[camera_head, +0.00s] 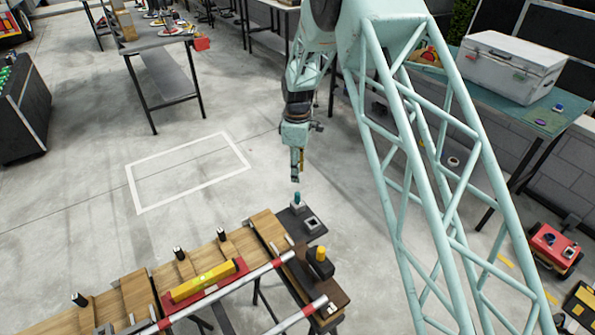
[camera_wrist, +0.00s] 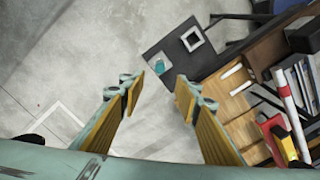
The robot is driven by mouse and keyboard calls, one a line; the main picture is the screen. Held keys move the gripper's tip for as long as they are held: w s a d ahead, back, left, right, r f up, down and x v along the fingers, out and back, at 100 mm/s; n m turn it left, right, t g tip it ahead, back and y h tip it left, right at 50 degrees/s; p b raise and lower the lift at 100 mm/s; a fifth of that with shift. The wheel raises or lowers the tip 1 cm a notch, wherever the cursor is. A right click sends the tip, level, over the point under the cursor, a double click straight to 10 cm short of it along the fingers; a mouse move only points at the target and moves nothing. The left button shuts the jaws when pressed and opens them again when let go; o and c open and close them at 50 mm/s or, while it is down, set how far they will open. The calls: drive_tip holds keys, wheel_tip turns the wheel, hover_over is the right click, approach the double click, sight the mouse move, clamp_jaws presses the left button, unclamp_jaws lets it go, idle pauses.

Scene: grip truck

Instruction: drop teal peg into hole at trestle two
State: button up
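The teal peg (camera_head: 297,198) stands upright on a dark plate (camera_head: 290,220) at the far end of the wooden trestle top. My gripper (camera_head: 295,180) hangs just above the peg in the head view. In the wrist view my two yellow-padded fingers (camera_wrist: 158,90) are apart with only floor between them.
The wooden trestle top (camera_head: 200,262) carries several dark upright pegs, a red-and-yellow level (camera_head: 205,282) and red-and-white poles (camera_head: 240,290). A white floor rectangle (camera_head: 187,172) lies on open floor at left.

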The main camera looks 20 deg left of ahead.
sight(297, 193)
drive_tip(key=shift+f, duration=0.15)
drive_tip(key=shift+f+b, duration=0.4)
drive_tip(key=shift+f, duration=6.35)
drive_tip(key=c, duration=1)
drive_tip(key=shift+r+p, duration=0.95)
drive_tip(key=shift+r, duration=2.95)
